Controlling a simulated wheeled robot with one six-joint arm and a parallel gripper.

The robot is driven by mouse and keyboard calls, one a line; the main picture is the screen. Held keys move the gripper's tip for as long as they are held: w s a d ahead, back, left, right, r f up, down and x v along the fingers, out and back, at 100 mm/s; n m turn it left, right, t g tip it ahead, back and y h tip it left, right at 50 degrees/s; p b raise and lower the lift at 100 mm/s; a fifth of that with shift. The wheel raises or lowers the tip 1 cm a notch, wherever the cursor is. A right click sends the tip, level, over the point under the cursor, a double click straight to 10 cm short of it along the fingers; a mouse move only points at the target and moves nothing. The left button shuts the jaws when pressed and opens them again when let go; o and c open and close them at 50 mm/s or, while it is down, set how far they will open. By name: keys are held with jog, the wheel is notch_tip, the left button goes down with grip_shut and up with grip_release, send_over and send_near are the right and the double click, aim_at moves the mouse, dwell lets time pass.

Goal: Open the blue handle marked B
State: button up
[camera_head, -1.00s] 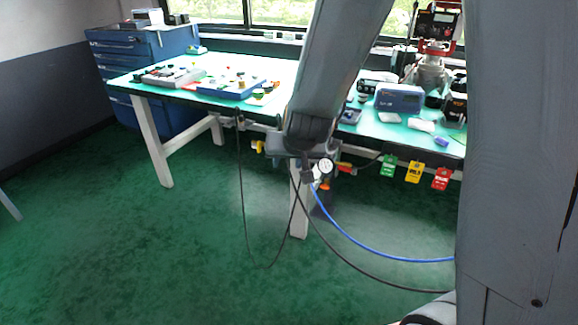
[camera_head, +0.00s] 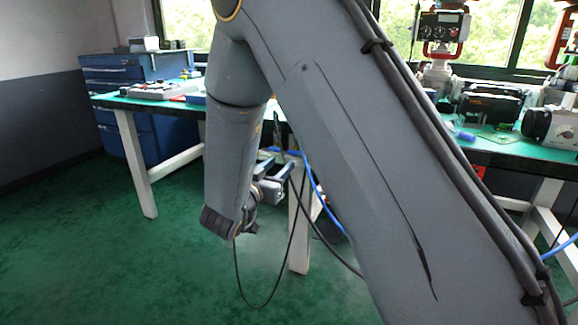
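The blue handle marked B is not visible in the head view; my own arm covers much of the middle of the picture. My gripper (camera_head: 283,178) is near the front edge of the green-topped workbench (camera_head: 180,106), by a white leg. It is small, dark and partly hidden, so I cannot tell whether its fingers are open or shut, or whether it touches anything. A blue hose (camera_head: 314,182) hangs just to the right of my gripper.
A blue drawer cabinet (camera_head: 115,75) stands at the back left. Dark cables (camera_head: 240,275) hang in front of the white bench leg (camera_head: 299,240). A red-framed device (camera_head: 440,35) and other equipment stand on the bench at right. Green floor at left is clear.

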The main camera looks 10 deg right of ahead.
aim_at(293, 154)
jog(key=b+x, duration=0.1)
jog(key=x, duration=0.6)
jog(key=shift+w+d+b, duration=0.25)
jog(key=shift+b, duration=0.05)
jog(key=c, duration=0.8)
jog(key=shift+o, duration=0.2)
